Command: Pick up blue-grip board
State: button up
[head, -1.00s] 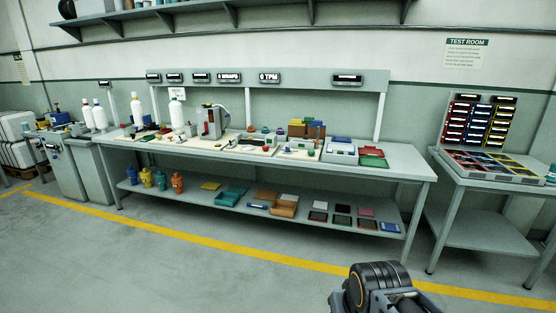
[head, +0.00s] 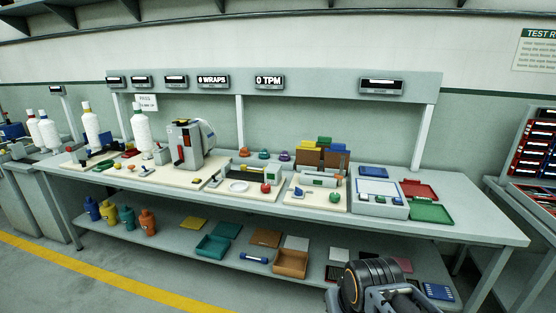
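I cannot single out a blue-grip board with certainty. A blue-edged flat panel (head: 380,187) lies on a pale box at the right of the workbench (head: 470,227). A small blue tray (head: 373,172) is just behind it. A flat blue piece (head: 438,291) lies at the right end of the lower shelf. A blue-ended bar (head: 255,259) also lies on that shelf. My arm (head: 370,285) shows at the bottom right, in front of the bench. Its fingers are not visible, and it hides part of the lower shelf.
Red (head: 420,189) and green (head: 430,210) trays lie at the bench's right. A grey machine (head: 188,146) and white spools stand at the left. A side table (head: 530,200) with a bin rack is at the right edge. Floor is clear at lower left.

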aim_at(332, 158)
jog(key=z, duration=0.3)
jog(key=i, duration=2.3)
jog(key=z, duration=0.35)
